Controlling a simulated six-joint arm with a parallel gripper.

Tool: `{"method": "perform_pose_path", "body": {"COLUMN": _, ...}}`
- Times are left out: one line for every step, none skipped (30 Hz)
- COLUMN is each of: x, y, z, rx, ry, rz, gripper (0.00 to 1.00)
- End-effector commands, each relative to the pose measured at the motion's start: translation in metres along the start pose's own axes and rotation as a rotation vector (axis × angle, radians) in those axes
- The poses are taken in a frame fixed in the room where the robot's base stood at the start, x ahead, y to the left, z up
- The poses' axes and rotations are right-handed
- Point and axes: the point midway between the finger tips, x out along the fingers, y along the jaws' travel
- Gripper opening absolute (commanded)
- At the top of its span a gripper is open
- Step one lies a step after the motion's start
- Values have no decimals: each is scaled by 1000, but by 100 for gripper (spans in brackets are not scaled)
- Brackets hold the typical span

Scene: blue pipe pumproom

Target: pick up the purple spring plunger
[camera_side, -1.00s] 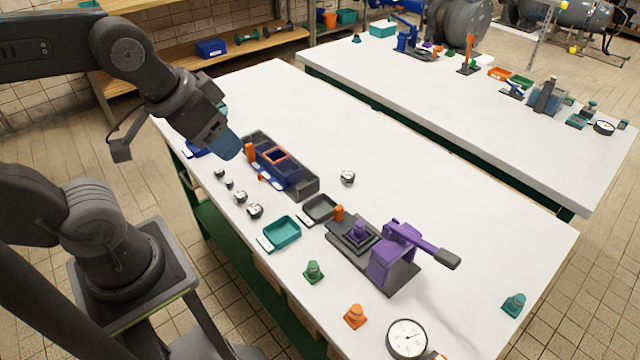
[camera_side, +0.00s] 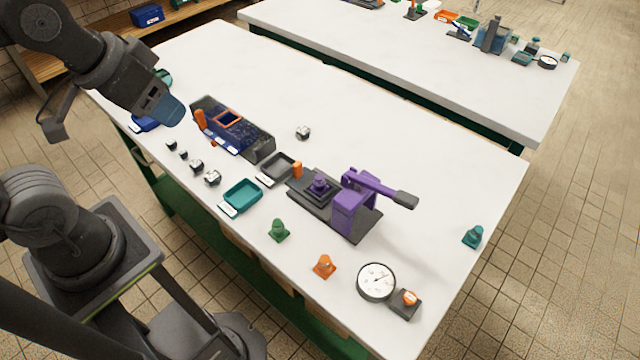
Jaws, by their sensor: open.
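The small purple spring plunger (camera_side: 320,185) stands upright in a dark square seat on the black base plate of a purple lever clamp (camera_side: 352,207). The clamp's purple arm and dark handle reach to the right, beside the plunger. My gripper (camera_side: 172,112), with blue finger ends, hangs at the upper left, well away from the plunger, near the dark blue tray. The fingers overlap in this view, so the gap between them is hard to see. Nothing shows held in it.
A dark blue tray (camera_side: 228,132), a teal tray (camera_side: 241,195) and a black tray (camera_side: 279,166) lie left of the clamp. Green (camera_side: 279,231), orange (camera_side: 324,266) and teal (camera_side: 473,238) plungers and a dial gauge (camera_side: 376,281) stand around. The far right of the table is mostly clear.

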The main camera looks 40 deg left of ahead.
Motion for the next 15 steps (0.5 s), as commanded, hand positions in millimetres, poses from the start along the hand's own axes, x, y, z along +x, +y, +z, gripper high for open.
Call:
{"method": "perform_pose_path", "body": {"x": 0, "y": 0, "z": 0, "rx": 0, "ry": 0, "rz": 0, "gripper": 49}}
{"method": "perform_pose_path", "body": {"x": 0, "y": 0, "z": 0, "rx": 0, "ry": 0, "rz": 0, "gripper": 49}}
{"method": "perform_pose_path", "body": {"x": 0, "y": 0, "z": 0, "rx": 0, "ry": 0, "rz": 0, "gripper": 50}}
{"method": "perform_pose_path", "body": {"x": 0, "y": 0, "z": 0, "rx": 0, "ry": 0, "rz": 0, "gripper": 53}}
{"method": "perform_pose_path", "body": {"x": 0, "y": 0, "z": 0, "rx": 0, "ry": 0, "rz": 0, "gripper": 56}}
{"method": "perform_pose_path", "body": {"x": 0, "y": 0, "z": 0, "rx": 0, "ry": 0, "rz": 0, "gripper": 58}}
{"method": "perform_pose_path", "body": {"x": 0, "y": 0, "z": 0, "rx": 0, "ry": 0, "rz": 0, "gripper": 58}}
{"method": "perform_pose_path", "body": {"x": 0, "y": 0, "z": 0, "rx": 0, "ry": 0, "rz": 0, "gripper": 58}}
{"method": "perform_pose_path", "body": {"x": 0, "y": 0, "z": 0, "rx": 0, "ry": 0, "rz": 0, "gripper": 58}}
{"method": "perform_pose_path", "body": {"x": 0, "y": 0, "z": 0, "rx": 0, "ry": 0, "rz": 0, "gripper": 58}}
{"method": "perform_pose_path", "body": {"x": 0, "y": 0, "z": 0, "rx": 0, "ry": 0, "rz": 0, "gripper": 58}}
{"method": "perform_pose_path", "body": {"x": 0, "y": 0, "z": 0, "rx": 2, "ry": -1, "rz": -1, "gripper": 58}}
{"method": "perform_pose_path", "body": {"x": 1, "y": 0, "z": 0, "rx": 7, "ry": -5, "rz": -3, "gripper": 58}}
{"method": "perform_pose_path", "body": {"x": 3, "y": 0, "z": 1, "rx": 20, "ry": -13, "rz": -7, "gripper": 58}}
{"method": "perform_pose_path", "body": {"x": 6, "y": 0, "z": 3, "rx": 45, "ry": -31, "rz": -17, "gripper": 58}}
